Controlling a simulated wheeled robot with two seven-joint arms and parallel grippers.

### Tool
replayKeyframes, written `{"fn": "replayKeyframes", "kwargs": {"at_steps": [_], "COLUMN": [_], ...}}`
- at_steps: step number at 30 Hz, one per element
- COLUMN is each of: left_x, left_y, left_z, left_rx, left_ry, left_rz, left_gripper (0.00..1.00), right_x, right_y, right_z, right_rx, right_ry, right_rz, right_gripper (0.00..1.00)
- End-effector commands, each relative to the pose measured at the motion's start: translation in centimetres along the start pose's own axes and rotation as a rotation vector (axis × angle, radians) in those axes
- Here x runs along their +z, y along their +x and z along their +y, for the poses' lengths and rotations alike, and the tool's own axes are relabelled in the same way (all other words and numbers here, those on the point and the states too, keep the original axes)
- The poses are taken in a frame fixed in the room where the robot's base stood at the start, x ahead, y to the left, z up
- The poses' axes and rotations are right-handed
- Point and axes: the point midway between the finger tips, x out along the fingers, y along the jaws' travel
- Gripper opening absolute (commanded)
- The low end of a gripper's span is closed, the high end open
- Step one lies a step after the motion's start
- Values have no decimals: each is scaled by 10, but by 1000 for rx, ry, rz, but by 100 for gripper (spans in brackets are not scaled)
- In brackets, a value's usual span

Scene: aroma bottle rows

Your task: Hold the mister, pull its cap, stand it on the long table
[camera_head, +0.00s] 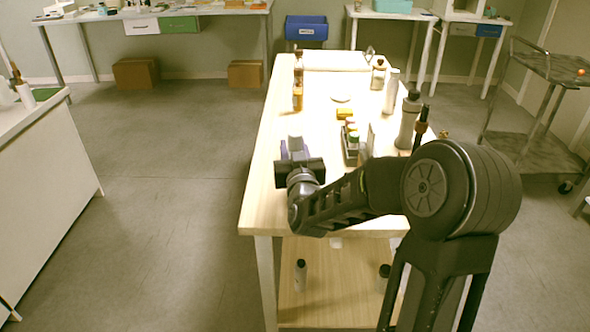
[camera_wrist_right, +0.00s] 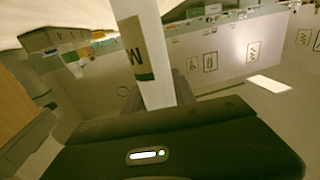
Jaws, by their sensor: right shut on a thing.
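My right gripper (camera_head: 298,158) is low over the near left part of the long table (camera_head: 268,190). It is shut on a pale bottle, likely the mister; the right wrist view shows its white body (camera_wrist_right: 157,92) with a label marked "M" between the fingers. The bottle's upper end runs out of that view, so I cannot tell whether a cap is on it. In the head view the gripper hides most of the held thing; a small greyish top (camera_head: 295,142) shows just beyond it. I cannot tell whether the bottle touches the table. My left gripper is not in view.
An organiser with small colored items (camera_head: 352,145) stands right of the gripper. A grey bottle (camera_head: 407,122), a white bottle (camera_head: 391,92) and amber bottles (camera_head: 298,95) stand farther along. The table's middle left is fairly clear. A lower shelf (camera_head: 325,290) holds dark-capped bottles.

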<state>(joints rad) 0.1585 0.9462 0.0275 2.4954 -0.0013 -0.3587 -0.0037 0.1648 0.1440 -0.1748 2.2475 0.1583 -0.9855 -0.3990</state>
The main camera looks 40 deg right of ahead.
Motion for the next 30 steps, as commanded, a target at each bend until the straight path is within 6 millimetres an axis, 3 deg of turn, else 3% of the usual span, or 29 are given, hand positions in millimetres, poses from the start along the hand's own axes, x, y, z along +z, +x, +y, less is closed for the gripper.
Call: {"fn": "replayKeyframes", "kwargs": {"at_steps": [6,19,23,30], "left_x": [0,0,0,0], "left_y": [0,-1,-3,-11], "left_z": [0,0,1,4], "left_rx": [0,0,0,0], "left_ry": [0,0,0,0], "left_rz": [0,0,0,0], "left_gripper": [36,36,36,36], "right_x": [0,-5,-19,-66], "right_y": [0,0,0,0], "right_z": [0,0,0,0], "right_rx": [0,1,1,1], "right_ry": [0,1,1,3], "right_rz": [0,2,4,6], "right_gripper": [0,0,0,0]}}
